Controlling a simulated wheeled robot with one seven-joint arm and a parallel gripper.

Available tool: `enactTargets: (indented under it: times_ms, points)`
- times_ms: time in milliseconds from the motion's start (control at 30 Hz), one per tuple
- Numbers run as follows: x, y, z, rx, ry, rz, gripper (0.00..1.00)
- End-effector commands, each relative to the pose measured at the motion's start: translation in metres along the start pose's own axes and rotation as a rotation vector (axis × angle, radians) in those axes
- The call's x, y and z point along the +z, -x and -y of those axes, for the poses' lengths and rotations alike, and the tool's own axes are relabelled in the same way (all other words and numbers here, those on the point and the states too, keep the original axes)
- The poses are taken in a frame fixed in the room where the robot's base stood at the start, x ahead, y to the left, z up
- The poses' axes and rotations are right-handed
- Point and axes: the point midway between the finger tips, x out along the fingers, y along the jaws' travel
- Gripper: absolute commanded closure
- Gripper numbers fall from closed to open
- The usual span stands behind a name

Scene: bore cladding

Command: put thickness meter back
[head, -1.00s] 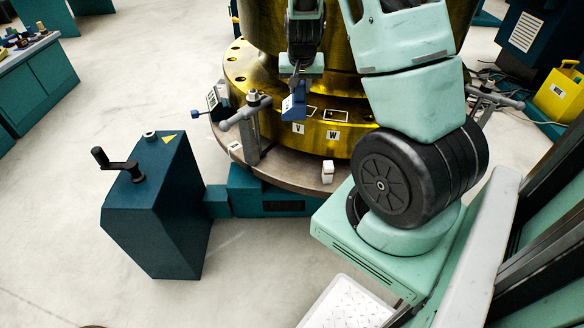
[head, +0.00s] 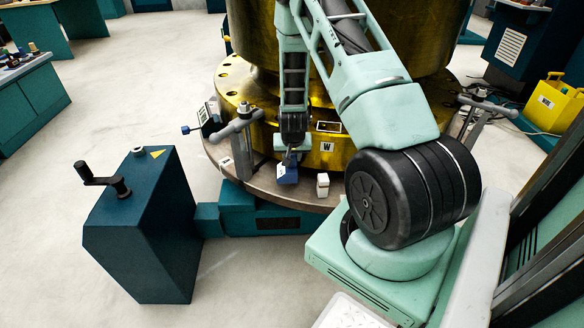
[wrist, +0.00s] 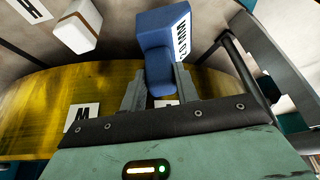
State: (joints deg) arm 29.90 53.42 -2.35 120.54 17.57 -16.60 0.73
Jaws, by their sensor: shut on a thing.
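My gripper (head: 290,157) is shut on a blue device (head: 287,174), which I take to be the thickness meter. It hangs below the jaws near the front rim of the round brown table (head: 262,188). In the wrist view the blue body (wrist: 158,38) stands out beyond the gripper fingers (wrist: 158,88), with a white lettered label on its side. I cannot tell whether the device touches the table.
A small white block (head: 323,185) stands on the table close right of the blue device. A grey clamp (head: 240,135) stands close left. The gold flanged cylinder (head: 350,150) rises behind, with a W tag (head: 327,147). A teal cranked box (head: 142,225) stands front left.

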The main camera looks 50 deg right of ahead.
Motion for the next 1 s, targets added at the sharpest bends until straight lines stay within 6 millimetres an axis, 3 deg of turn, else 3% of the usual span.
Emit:
enactTargets:
  times_ms: [300, 700, 733, 800, 1000]
  points:
    - [0.016, -0.036, -0.001, 0.001, -0.001, 0.003, 1.00]
    - [0.018, -0.042, -0.001, 0.000, 0.000, 0.000, 1.00]
    - [0.018, -0.042, -0.001, 0.001, 0.000, 0.001, 0.67]
    - [0.018, -0.041, -0.001, 0.001, 0.000, 0.001, 0.48]
    - [0.018, -0.041, -0.001, 0.000, 0.000, 0.001, 0.48]
